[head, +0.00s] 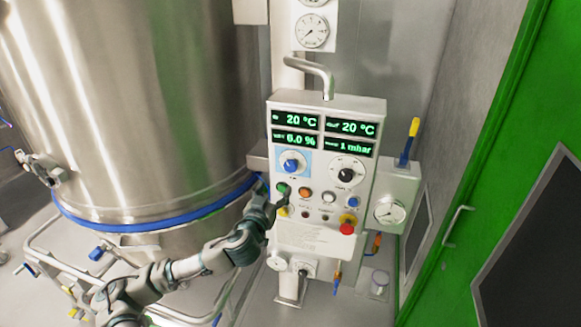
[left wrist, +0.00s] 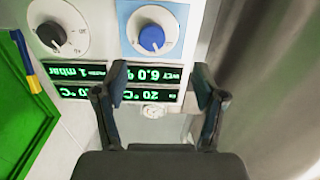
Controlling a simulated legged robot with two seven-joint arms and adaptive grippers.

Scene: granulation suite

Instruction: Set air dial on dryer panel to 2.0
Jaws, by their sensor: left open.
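The dryer panel (head: 325,165) is a pale upright box with four green-lit displays above two dials. The left dial (head: 291,165) has a blue knob on a white scale with a blue backing; it also shows upside down in the left wrist view (left wrist: 151,37). The right dial (head: 346,173) has a black knob; the wrist view shows it too (left wrist: 52,34). Dial labels are too small to read. My left gripper (head: 275,193) is open and empty, just below and left of the blue-knob dial. In the wrist view its fingers (left wrist: 160,88) stand apart, with the blue knob beyond them.
A large steel vessel (head: 140,90) stands left. A bent pipe handle (head: 318,70) rises above the panel. A gauge (head: 389,210) and a green door (head: 470,180) are right.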

